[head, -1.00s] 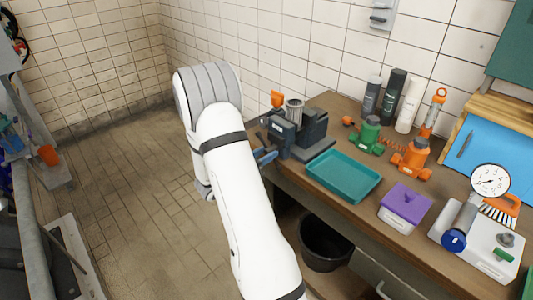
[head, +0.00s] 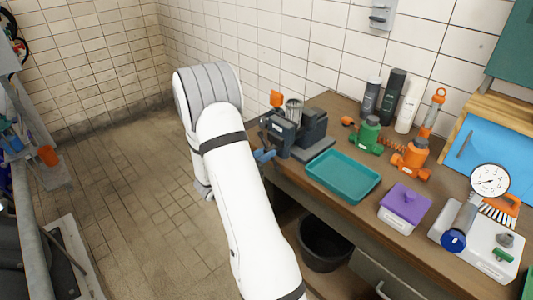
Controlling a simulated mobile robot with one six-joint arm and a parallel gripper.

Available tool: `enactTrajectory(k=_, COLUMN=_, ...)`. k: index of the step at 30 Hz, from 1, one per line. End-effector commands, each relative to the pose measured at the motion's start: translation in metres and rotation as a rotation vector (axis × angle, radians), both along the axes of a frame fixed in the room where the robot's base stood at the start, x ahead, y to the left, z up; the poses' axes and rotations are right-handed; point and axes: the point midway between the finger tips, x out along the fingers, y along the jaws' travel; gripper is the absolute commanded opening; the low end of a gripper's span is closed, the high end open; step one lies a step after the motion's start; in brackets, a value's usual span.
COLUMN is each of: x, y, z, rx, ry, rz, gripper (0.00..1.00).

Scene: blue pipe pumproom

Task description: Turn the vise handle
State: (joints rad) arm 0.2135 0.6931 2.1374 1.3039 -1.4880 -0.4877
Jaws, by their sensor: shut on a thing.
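The dark grey vise (head: 290,134) stands at the left end of the workbench, with a metal cylinder (head: 294,109) upright at its jaws. An orange piece (head: 276,98) shows at its upper left; I cannot tell if it belongs to the handle. My gripper (head: 264,156) shows only as small blue fingers at the vise's front left side, beside my white forearm. It is shut on the vise handle, but the handle and the grip are mostly hidden behind my arm.
A teal tray (head: 343,177) lies right of the vise. A green valve (head: 368,136), an orange valve (head: 410,158), several bottles and a purple-lidded box (head: 405,205) share the workbench (head: 330,205). A black bucket (head: 325,245) stands below. The tiled floor (head: 120,190) at left is open.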

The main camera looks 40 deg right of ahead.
Motion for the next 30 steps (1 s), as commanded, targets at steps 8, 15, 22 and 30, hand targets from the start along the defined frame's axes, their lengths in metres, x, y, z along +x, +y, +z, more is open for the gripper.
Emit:
enactTrajectory(k=8, x=-0.0014, y=0.0012, z=-0.0033, rx=0.006, ry=0.006, rz=0.0, gripper=0.0)
enactTrajectory(k=15, x=-0.0017, y=0.0013, z=-0.004, rx=0.007, ry=0.007, rz=0.0, gripper=0.0)
enactTrajectory(k=22, x=-0.0019, y=0.0015, z=-0.0045, rx=0.007, ry=0.008, rz=-0.002, gripper=0.0)
enactTrajectory(k=30, x=-0.0015, y=0.0013, z=-0.0037, rx=0.006, ry=0.006, rz=0.0, gripper=0.34)
